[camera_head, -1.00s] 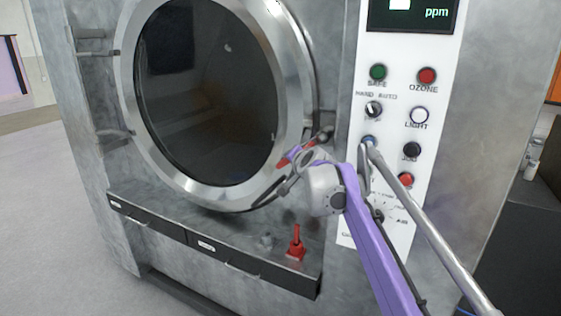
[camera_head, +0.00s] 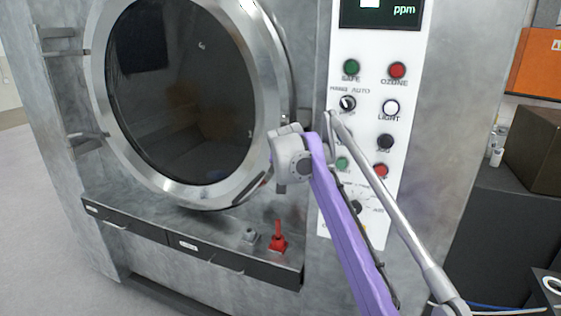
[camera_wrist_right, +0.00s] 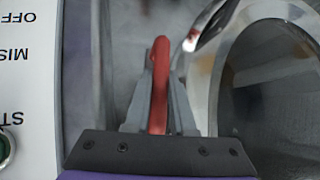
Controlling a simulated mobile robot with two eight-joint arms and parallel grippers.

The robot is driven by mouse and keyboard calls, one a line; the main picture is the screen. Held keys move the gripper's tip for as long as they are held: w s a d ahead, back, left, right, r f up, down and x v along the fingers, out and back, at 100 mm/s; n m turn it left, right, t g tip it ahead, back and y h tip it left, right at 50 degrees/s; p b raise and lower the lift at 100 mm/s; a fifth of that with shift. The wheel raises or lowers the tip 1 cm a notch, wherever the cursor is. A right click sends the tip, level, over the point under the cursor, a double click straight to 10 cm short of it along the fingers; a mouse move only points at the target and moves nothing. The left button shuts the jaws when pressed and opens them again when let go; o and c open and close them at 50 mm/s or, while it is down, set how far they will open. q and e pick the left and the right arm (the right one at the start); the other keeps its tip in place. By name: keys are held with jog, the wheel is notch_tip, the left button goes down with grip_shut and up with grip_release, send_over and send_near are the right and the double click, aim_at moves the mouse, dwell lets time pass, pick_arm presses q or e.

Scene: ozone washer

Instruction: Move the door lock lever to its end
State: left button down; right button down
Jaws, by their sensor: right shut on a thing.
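The washer's round glass door (camera_head: 180,95) in its bright metal ring appears closed in the head view. The red door lock lever (camera_wrist_right: 160,62) stands between the two grey fingers of my right gripper (camera_wrist_right: 160,95) in the right wrist view, beside the door's ring. The fingers are shut on it. In the head view my purple right arm comes in from the lower right, and its grey wrist joint (camera_head: 291,158) is at the door's right edge. It hides most of the lever and the gripper there. My left gripper is not in view.
A white control panel (camera_head: 375,130) with several buttons and knobs stands right of the door, partly behind my arm. A second red handle (camera_head: 278,238) stands on the dark drawer ledge (camera_head: 207,253) below. Open floor (camera_head: 35,220) lies at the left.

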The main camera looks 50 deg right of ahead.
jog(key=shift+s+d+f+n+g+p, duration=0.1)
jog(key=shift+s+d+n+g+p, duration=0.2)
jog(key=shift+s+n+g+p, duration=0.35)
jog(key=shift+s, duration=0.2)
jog(key=c, duration=0.8)
grip_release()
jog(key=shift+o, duration=0.2)
jog(key=v, duration=1.1)
jog(key=shift+w, duration=0.2)
jog(key=shift+a+f, duration=0.1)
